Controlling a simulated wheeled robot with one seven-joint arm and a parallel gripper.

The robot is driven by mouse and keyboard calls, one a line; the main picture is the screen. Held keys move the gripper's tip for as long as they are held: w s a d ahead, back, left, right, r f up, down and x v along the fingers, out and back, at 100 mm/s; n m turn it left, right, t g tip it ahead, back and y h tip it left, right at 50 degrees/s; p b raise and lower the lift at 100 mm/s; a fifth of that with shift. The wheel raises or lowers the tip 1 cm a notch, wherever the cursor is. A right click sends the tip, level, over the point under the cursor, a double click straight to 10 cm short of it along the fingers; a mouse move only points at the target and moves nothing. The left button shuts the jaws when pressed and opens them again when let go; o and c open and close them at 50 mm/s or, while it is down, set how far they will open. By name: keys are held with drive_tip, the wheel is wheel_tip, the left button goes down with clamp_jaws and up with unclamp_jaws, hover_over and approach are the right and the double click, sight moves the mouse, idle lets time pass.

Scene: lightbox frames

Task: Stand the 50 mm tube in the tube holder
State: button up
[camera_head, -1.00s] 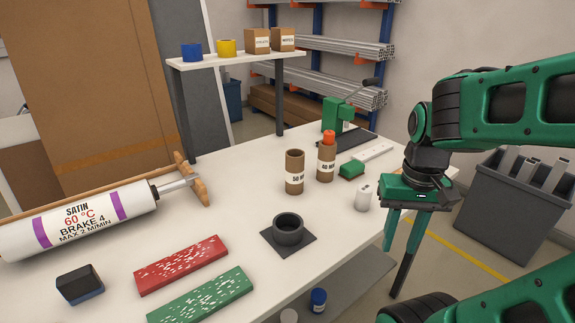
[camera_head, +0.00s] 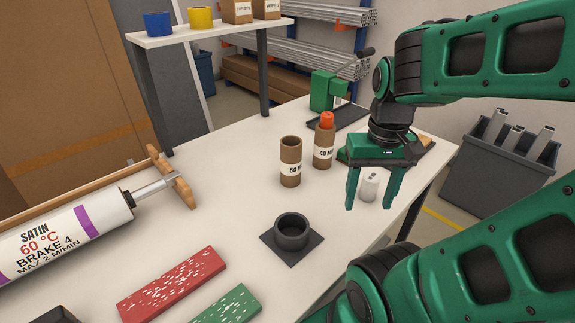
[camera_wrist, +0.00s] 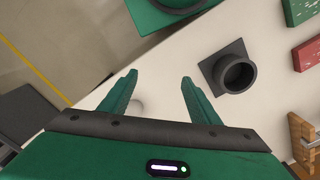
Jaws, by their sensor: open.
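The 50 mm tube (camera_head: 291,163) is a brown cardboard cylinder with a white label, standing upright on the white table with its top open. The tube holder (camera_head: 290,237) is a dark grey ring on a square base, empty, nearer the front of the table. It also shows in the wrist view (camera_wrist: 233,72). My gripper (camera_head: 363,203) is open and empty, pointing down, to the right of the tube and holder and apart from both. In the wrist view my two fingers (camera_wrist: 158,84) are spread with nothing between them. The tube is not clearly visible in the wrist view.
A 40-marked tube (camera_head: 324,146) with an orange top stands just right of the 50 mm tube. Red (camera_head: 172,287) and green (camera_head: 229,309) speckled strips lie in front.

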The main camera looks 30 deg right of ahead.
drive_tip(key=shift+o, duration=0.9)
drive_tip(key=w+r+n, duration=0.3)
drive_tip(key=w+r, duration=0.4)
drive_tip(key=w, duration=0.5)
drive_tip(key=shift+w+a+n, duration=0.2)
drive_tip(key=shift+n, duration=0.2)
wheel_tip(320, 180, up, 4)
drive_tip(key=n, duration=0.5)
hover_over(291, 144)
drive_tip(key=s+a, duration=0.2)
drive_tip(key=f, duration=1)
drive_tip(key=shift+d+f, duration=0.2)
drive_tip(key=shift+d, duration=0.15)
drive_tip(key=c, duration=1.5)
